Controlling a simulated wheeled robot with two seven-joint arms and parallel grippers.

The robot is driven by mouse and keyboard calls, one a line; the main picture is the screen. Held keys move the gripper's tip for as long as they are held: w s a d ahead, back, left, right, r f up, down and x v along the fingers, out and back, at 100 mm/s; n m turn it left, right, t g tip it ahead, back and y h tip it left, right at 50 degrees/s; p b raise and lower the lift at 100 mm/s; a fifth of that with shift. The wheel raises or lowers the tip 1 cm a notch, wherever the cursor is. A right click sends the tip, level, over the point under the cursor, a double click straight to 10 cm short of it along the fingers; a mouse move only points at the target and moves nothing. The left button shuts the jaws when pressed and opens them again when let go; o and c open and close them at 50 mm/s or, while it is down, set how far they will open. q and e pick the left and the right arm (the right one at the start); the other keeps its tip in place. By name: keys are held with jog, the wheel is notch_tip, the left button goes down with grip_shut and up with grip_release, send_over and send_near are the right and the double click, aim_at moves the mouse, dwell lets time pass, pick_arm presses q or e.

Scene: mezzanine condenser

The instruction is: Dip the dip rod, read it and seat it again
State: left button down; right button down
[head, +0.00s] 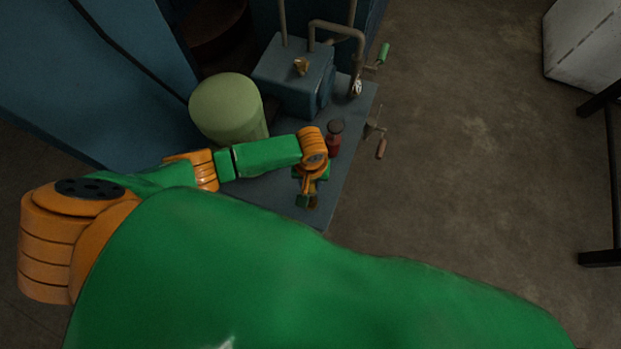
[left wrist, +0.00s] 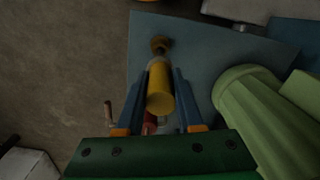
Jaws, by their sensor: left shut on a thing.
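In the left wrist view my left gripper (left wrist: 158,90) has its two blue fingers on either side of a yellow cylindrical grip (left wrist: 160,92), which I take to be the dip rod's handle, and is shut on it. Beyond the grip is a brown round fitting (left wrist: 160,43) at the blue-grey base plate; I cannot tell whether the rod is inside it. In the head view my left gripper (head: 307,198) is low over the plate's near right part, and the arm hides most of the grip. The rod's shaft and any marks are not visible. My right gripper is not in view.
The plate (head: 352,140) carries a pale green tank (head: 228,105), a blue-grey pump block (head: 298,80) with pipes, and a red bottle-like part (head: 334,143) close to my wrist. Green (head: 384,53) and red (head: 381,148) handles project over the right edge. Open floor lies right.

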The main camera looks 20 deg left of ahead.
aim_at(311, 193)
pick_arm(q)
jog(key=shift+f+b, duration=3.45)
jog(key=shift+f, duration=1.3)
jog(key=shift+c, duration=2.3)
grip_release()
notch_tip(311, 193, up, 7)
jog(key=p, duration=0.3)
